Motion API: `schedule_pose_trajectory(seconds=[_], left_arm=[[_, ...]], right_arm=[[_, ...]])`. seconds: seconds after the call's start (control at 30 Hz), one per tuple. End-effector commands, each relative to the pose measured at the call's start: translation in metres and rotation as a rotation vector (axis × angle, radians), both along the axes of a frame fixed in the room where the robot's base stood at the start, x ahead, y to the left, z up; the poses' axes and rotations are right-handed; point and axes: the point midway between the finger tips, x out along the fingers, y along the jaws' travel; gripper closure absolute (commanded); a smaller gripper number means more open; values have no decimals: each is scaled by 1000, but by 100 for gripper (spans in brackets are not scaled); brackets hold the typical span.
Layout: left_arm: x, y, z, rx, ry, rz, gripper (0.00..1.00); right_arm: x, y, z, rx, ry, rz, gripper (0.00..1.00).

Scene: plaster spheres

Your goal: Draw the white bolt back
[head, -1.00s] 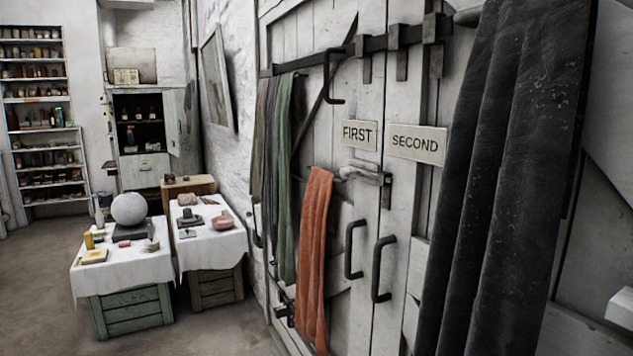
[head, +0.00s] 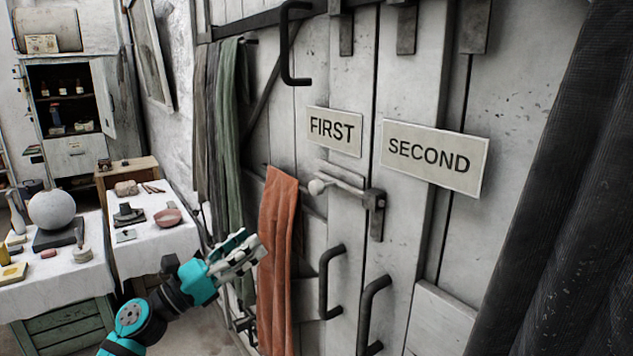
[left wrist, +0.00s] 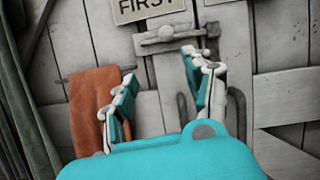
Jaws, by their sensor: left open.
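The white bolt (head: 345,186) lies across the pale plank door below the FIRST sign, with a round white knob (head: 316,187) at its left end. Its right end runs to a dark metal keeper (head: 376,200) on the door's centre post. My left gripper (head: 252,249) is open and empty, below and left of the bolt, in front of the orange cloth. In the left wrist view the bolt (left wrist: 180,42) is beyond and above the open fingers, apart from them. My right gripper is in neither view.
An orange cloth (head: 278,260) hangs left of the bolt, with green and grey cloths (head: 228,140) farther left. Two dark pull handles (head: 330,280) stick out below. A dark curtain (head: 565,200) hangs at right. Covered tables (head: 160,250) stand at left.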

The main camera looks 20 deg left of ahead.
Motion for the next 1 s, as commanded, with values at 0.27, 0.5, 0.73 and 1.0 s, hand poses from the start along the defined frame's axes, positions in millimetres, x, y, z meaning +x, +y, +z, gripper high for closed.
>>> schedule_pose_trajectory(seconds=[0.27, 0.5, 0.73, 1.0], left_arm=[[8, -21, 33, 81, -70, -1, 48], [46, -49, 54, 75, -69, -1, 48], [82, -78, 72, 75, -67, -1, 48], [112, -101, 84, 75, -65, 0, 48]], right_arm=[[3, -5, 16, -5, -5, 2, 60], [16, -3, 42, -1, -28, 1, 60], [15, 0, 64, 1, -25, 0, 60], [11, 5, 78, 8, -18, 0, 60]])
